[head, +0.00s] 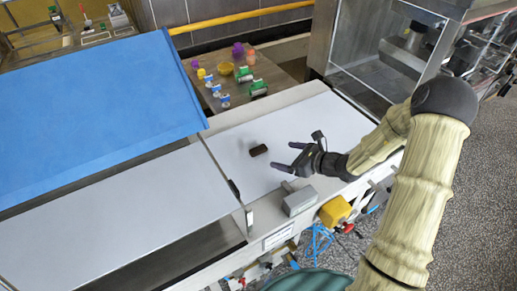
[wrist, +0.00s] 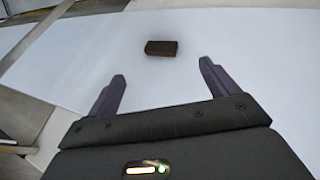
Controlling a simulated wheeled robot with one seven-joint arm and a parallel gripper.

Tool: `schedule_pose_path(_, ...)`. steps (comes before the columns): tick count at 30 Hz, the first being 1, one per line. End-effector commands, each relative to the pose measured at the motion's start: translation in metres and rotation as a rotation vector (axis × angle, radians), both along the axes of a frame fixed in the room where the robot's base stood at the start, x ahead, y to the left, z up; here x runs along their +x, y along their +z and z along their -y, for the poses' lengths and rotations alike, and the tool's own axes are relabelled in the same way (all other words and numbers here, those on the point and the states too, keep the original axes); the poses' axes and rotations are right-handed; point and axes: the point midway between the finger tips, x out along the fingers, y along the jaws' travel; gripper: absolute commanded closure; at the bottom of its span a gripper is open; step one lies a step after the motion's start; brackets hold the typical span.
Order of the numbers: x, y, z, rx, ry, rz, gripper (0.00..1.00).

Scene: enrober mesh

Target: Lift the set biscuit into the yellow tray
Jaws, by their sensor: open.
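A small dark brown block, which looks like the biscuit (head: 258,150), lies on the white flat surface (head: 235,185). In the wrist view the biscuit (wrist: 161,48) lies beyond the fingertips, roughly midway between them. My gripper (head: 284,157) is open and empty, just to the right of the biscuit and apart from it, with its fingers pointing towards it. Both dark fingers of my gripper also show in the wrist view (wrist: 162,72). I cannot pick out a yellow tray with certainty in either view.
A large blue panel (head: 90,105) slopes over the left side. Several small coloured items stand on a bench behind, with a yellow bowl (head: 226,69) among them. A grey box (head: 299,201) sits at the front edge. A glass-sided cabinet (head: 375,45) stands at the back right.

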Motion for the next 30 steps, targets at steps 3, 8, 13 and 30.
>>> schedule_pose_path(3, 0.011, -0.006, -0.018, 0.002, 0.004, -0.001, 0.14)
schedule_pose_path(8, 0.022, -0.016, -0.034, 0.0, 0.002, -0.001, 0.14)
schedule_pose_path(13, 0.025, -0.019, -0.037, -0.001, 0.0, 0.001, 0.14)
schedule_pose_path(30, 0.041, -0.032, -0.063, 0.001, 0.002, -0.002, 0.14)
